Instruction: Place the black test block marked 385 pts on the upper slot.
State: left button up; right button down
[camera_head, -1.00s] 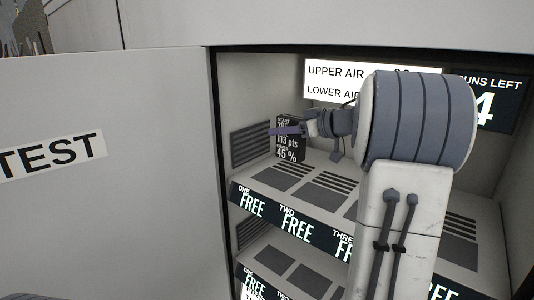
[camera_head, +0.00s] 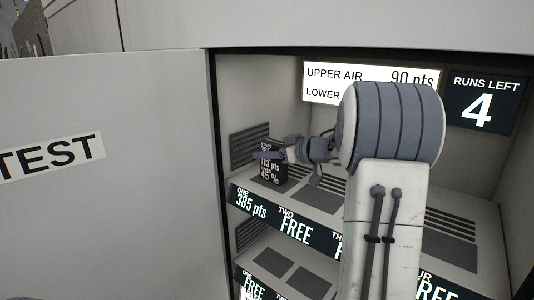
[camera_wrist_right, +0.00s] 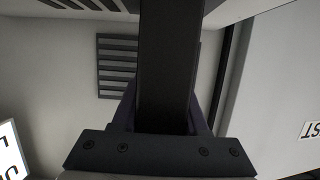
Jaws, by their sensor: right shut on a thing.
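The black test block (camera_head: 271,172) stands upright at the left end of the upper shelf, in slot one. Its white print reads 113 pts and 45 %; the top line is too small to read surely. My right gripper (camera_head: 268,155) is shut on the block from the right. The right wrist view shows the dark block (camera_wrist_right: 168,70) between the fingers. The label of upper slot one (camera_head: 251,204) reads 385 pts. Slot two (camera_head: 295,229) reads FREE. My left gripper is not in view.
A lit sign (camera_head: 372,82) reads UPPER AIR 90 pts. A black panel (camera_head: 485,100) reads RUNS LEFT 4. A lower shelf (camera_head: 283,265) lies below. The cabinet's left wall has a vent (camera_head: 249,147). A large panel marked TEST (camera_head: 110,180) stands at the left.

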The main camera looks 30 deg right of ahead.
jog(key=shift+c, duration=2.1)
grip_release()
jog(key=shift+f, duration=0.1)
jog(key=b+v, duration=0.1)
jog(key=v, duration=1.1)
jog(key=shift+r, duration=0.2)
jog(key=shift+s, duration=0.1)
